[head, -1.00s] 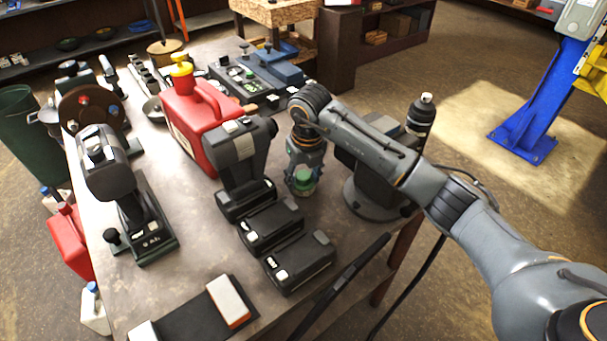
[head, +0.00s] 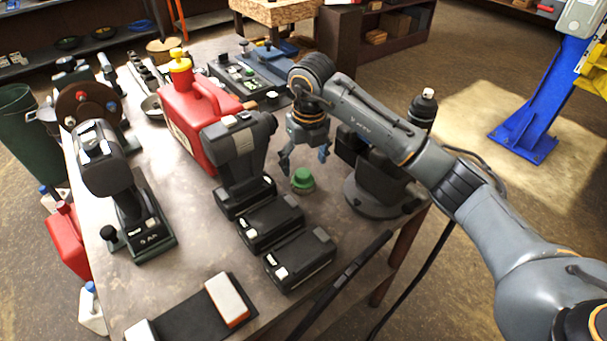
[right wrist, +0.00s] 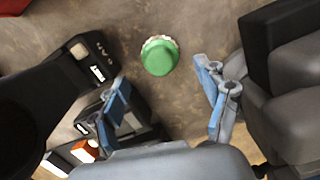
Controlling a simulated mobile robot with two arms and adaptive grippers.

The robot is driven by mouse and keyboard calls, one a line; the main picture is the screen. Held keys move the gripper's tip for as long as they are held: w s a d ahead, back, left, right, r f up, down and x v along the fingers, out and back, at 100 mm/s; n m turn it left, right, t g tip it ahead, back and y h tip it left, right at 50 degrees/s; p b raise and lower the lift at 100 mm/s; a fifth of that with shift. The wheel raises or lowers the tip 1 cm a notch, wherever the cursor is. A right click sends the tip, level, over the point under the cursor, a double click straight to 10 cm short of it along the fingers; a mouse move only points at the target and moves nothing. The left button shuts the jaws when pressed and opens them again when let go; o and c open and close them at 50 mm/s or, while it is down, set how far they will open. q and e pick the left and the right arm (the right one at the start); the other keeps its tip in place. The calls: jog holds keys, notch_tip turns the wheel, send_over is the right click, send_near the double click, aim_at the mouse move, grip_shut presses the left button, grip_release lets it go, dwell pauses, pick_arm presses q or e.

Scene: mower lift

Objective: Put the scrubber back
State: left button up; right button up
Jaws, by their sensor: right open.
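The scrubber appears to be the small round green-topped item (head: 303,179) with a pale lower edge. It stands on the workbench (head: 205,270), right of the black power tool and its battery packs. In the right wrist view the green item (right wrist: 160,56) lies beyond the fingertips, in line with the gap between them. My right gripper (head: 305,157) is open and empty, just above and behind the green item, apart from it. Its two blue-grey fingers spread wide in the right wrist view (right wrist: 165,90). My left gripper is not in view.
A black cordless tool (head: 240,155) and battery packs (head: 300,258) stand close left of the green item. A dark round-based device (head: 375,190) stands close right. A red fuel can (head: 190,115) is behind left. Bare bench shows around the green item.

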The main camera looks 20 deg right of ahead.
aim_at(306, 177)
notch_tip(306, 177, up, 7)
jog(key=b, duration=0.1)
jog(key=shift+s, duration=0.45)
jog(key=shift+d, duration=0.1)
